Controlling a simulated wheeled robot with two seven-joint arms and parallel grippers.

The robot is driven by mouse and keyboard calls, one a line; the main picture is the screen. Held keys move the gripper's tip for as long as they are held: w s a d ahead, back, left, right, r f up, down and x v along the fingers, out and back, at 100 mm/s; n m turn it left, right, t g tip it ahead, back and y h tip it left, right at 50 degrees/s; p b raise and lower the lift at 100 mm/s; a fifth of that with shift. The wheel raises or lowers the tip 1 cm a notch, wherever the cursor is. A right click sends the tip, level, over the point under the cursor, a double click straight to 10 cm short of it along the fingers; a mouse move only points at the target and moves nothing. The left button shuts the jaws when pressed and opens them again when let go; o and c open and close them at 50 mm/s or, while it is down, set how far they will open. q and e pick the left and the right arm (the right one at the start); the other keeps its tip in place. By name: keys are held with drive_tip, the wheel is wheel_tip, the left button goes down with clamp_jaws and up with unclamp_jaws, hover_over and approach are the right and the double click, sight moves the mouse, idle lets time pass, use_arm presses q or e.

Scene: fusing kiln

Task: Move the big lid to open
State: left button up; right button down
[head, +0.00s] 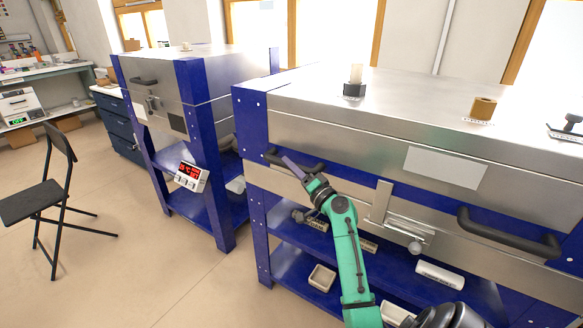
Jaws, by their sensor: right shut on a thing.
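The big lid (345,138) is the broad steel top of the near kiln, and it lies flat and closed on the kiln body. It has a black handle (273,158) at the left of its front and another black handle (505,240) at the right. My right gripper (300,168) is at the left handle, shut on it; its fingers hide part of the handle. A latch (400,226) with a round knob sits at the middle of the kiln front. My left gripper is not in view.
A lower blue shelf (290,262) holds small trays. A second kiln (215,75) stands left, and a black chair (45,190) farther left. Floor between is clear.

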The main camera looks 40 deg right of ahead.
drive_tip(key=shift+m+h, duration=0.3)
drive_tip(key=shift+m, duration=0.5)
drive_tip(key=r+p, duration=0.5)
drive_tip(key=d+r+p, duration=0.1)
drive_tip(key=r+p, duration=0.4)
drive_tip(key=r, duration=0.1)
drive_tip(key=r+p, duration=0.5)
drive_tip(key=shift+w+d+r, duration=0.25)
drive_tip(key=shift+d+r, duration=0.1)
wheel_tip(320, 180, up, 19)
drive_tip(key=p, duration=0.9)
hover_over(295, 109)
drive_tip(key=d, duration=0.5)
drive_tip(key=shift+s+d+r, duration=0.1)
drive_tip(key=shift+s, duration=0.35)
drive_tip(key=c, duration=0.6)
unclamp_jaws()
